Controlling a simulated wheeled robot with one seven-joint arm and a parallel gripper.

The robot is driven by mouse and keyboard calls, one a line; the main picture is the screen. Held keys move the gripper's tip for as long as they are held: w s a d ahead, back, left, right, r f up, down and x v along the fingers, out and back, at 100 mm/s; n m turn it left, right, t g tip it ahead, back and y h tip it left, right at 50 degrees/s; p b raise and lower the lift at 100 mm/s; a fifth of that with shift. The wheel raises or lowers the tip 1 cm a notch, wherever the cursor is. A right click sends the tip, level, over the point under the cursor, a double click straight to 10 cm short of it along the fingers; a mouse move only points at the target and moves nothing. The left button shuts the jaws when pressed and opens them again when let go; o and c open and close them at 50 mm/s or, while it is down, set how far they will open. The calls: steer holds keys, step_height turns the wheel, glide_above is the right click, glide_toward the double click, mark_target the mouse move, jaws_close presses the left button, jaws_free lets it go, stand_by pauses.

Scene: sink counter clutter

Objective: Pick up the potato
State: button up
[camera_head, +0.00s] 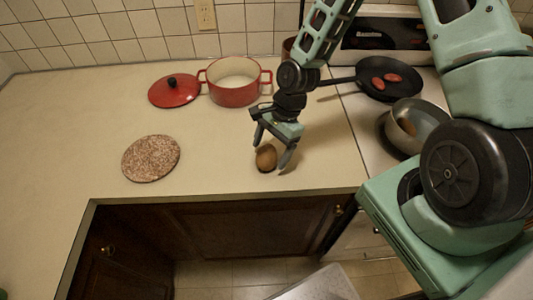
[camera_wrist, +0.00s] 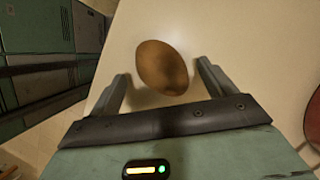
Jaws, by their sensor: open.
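The brown potato (camera_head: 266,158) lies on the beige counter near its front edge, just below my gripper (camera_head: 272,158) in the head view. In the wrist view the potato (camera_wrist: 162,68) sits between and slightly beyond the fingertips of my gripper (camera_wrist: 160,80). The two fingers are spread on either side of it, with a gap showing on each side. My gripper is open and holds nothing. In the head view a finger stands to the right of the potato.
A red pot (camera_head: 234,95) and its red lid (camera_head: 174,91) stand behind. A round speckled trivet (camera_head: 151,158) lies left. A black pan (camera_head: 385,92) with red items and a metal pot (camera_head: 398,143) are right. The counter (camera_head: 90,100) is clear at left.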

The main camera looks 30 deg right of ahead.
steer(key=shift+x, duration=0.9)
steer(key=c, duration=1.1)
steer(key=shift+c, duration=0.3)
steer(key=shift+r, duration=0.15)
